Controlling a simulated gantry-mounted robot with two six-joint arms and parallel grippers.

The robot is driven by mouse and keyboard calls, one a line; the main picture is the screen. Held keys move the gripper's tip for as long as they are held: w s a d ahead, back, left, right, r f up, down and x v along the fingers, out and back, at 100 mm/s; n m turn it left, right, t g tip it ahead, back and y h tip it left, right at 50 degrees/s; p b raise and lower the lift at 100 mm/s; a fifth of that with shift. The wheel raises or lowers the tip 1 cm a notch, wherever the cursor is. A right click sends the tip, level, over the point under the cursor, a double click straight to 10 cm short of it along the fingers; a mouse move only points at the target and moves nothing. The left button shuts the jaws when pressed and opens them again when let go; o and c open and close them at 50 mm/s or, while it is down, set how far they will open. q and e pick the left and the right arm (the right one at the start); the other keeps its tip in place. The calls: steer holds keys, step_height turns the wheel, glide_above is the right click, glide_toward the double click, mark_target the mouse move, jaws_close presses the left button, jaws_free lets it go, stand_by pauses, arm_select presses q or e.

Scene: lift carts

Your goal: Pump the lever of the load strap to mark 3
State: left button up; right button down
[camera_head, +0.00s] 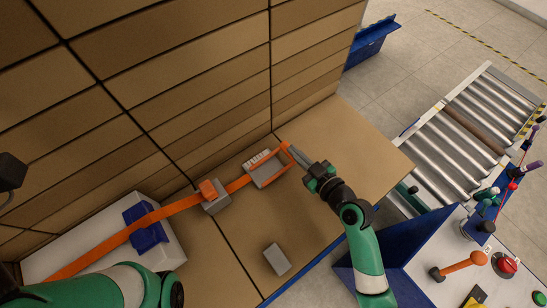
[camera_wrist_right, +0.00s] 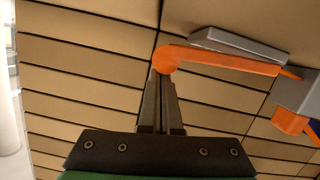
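The orange load strap (camera_head: 110,243) runs along the stacked cartons to a grey ratchet (camera_head: 268,170) with a row of pale bars on its top edge. Its orange lever (camera_head: 291,152) shows at the ratchet's right end; in the right wrist view the lever (camera_wrist_right: 215,60) ends in a round knob (camera_wrist_right: 166,60). My right gripper (camera_head: 294,153) is at the lever's end. In the right wrist view its fingers (camera_wrist_right: 163,78) look close together, with their tips right at the knob; contact is hard to tell. The marks are too small to read. My left gripper is out of view.
A grey block with an orange top (camera_head: 212,195) sits on the strap. A loose grey block (camera_head: 277,259) lies on the carton surface. A white box with a blue part (camera_head: 146,228) is at left. A roller conveyor (camera_head: 470,130) and control panel (camera_head: 500,250) stand at right.

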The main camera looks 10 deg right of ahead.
stand_by(0.8)
step_height(320, 180, up, 4)
steer(key=p, duration=0.3)
steer(key=shift+a+r+p, duration=0.15)
steer(key=shift+p, duration=0.2)
steer(key=v, duration=1)
steer(key=shift+f+p, duration=0.2)
steer(key=shift+p, duration=0.1)
steer(key=shift+r, duration=0.1)
